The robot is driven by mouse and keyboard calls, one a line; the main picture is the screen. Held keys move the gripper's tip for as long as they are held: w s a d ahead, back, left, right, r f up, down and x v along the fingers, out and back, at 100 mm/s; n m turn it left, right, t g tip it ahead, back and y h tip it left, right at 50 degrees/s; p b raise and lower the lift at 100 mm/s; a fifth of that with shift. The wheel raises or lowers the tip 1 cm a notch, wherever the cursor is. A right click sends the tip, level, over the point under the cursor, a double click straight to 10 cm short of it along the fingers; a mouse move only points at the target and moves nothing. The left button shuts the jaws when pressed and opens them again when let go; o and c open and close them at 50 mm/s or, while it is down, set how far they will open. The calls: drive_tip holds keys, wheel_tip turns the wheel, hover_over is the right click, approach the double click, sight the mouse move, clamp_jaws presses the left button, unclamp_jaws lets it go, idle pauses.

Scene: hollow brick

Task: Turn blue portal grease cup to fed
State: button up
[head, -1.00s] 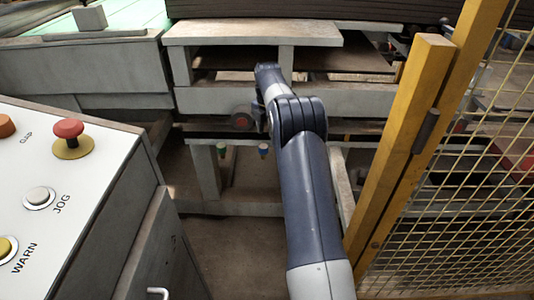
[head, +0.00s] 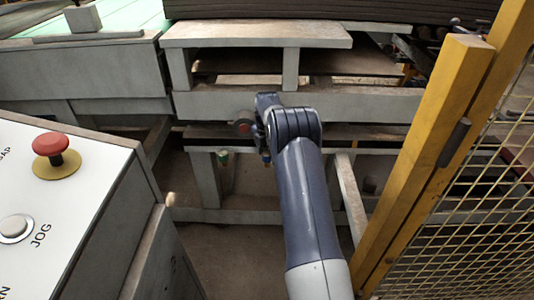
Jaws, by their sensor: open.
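The blue grease cup (head: 266,157) hangs under the beam of the machine frame in the head view. It is small, and my arm partly covers it, so I cannot tell its setting. A green cup (head: 223,157) hangs to its left, apart from it. My arm reaches forward from the lower right, and its wrist end is just above and beside the blue cup. I cannot make out my gripper's fingers behind the arm, nor whether they touch the cup.
A dark round part with a red centre (head: 243,126) shows left of my wrist. The control panel (head: 84,205) with a red mushroom button (head: 51,147) stands at the left. A yellow post (head: 437,130) and mesh fence (head: 470,225) stand at the right. Bare floor shows below the frame.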

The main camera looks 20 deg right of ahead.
drive_tip(key=shift+c, duration=0.5)
drive_tip(key=c, duration=0.9)
